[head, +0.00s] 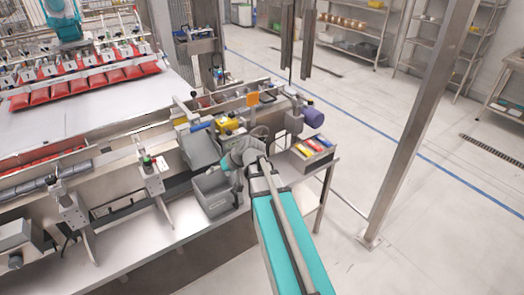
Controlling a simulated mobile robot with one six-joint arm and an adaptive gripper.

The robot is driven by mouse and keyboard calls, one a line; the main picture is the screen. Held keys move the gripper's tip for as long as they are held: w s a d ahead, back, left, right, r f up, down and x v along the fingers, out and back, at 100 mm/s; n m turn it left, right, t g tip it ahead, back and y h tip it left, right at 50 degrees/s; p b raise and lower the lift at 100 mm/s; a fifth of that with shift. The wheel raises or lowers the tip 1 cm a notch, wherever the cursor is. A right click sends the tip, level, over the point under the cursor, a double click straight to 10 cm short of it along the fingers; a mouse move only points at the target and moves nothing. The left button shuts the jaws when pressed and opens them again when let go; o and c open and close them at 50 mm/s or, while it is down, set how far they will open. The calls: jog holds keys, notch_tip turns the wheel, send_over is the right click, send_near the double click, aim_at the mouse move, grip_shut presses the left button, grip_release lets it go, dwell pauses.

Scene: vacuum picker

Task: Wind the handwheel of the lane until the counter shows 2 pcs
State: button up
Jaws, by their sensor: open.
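My arm reaches up from the bottom of the head view to the near side of the lane machine (180,128). My gripper (257,139) is open at the end of the grey wrist; its fingers are small and partly hidden. A thin dark ring, which looks like the handwheel (262,130), shows just beyond the wrist. I cannot tell whether the gripper touches it. A small orange panel (253,99) stands above the lane. No counter number is legible.
A grey bin (214,193) stands left of my wrist, with a dark grey chute (199,150) above it. A tray of coloured items (313,148) sits to the right. Red pouches (82,84) line the upper left.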

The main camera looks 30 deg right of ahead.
jog(key=w+d+f+m+t+b, duration=0.1)
jog(key=w+d+f+t+b, duration=0.25)
jog(key=d+b, duration=0.25)
jog(key=m+t+h+b, duration=0.4)
jog(key=m+t+b, duration=0.3)
jog(key=b, duration=1.1)
send_near(263, 142)
jog(key=s+f+t, duration=0.1)
jog(key=s, duration=0.2)
jog(key=shift+n, duration=0.4)
jog(key=shift+w, duration=0.15)
jog(key=w, duration=0.9)
jog(key=w+a, duration=0.1)
jog(key=w, duration=0.3)
jog(key=shift+w, duration=0.2)
jog(key=c, duration=1.1)
jog(key=shift+c, duration=0.2)
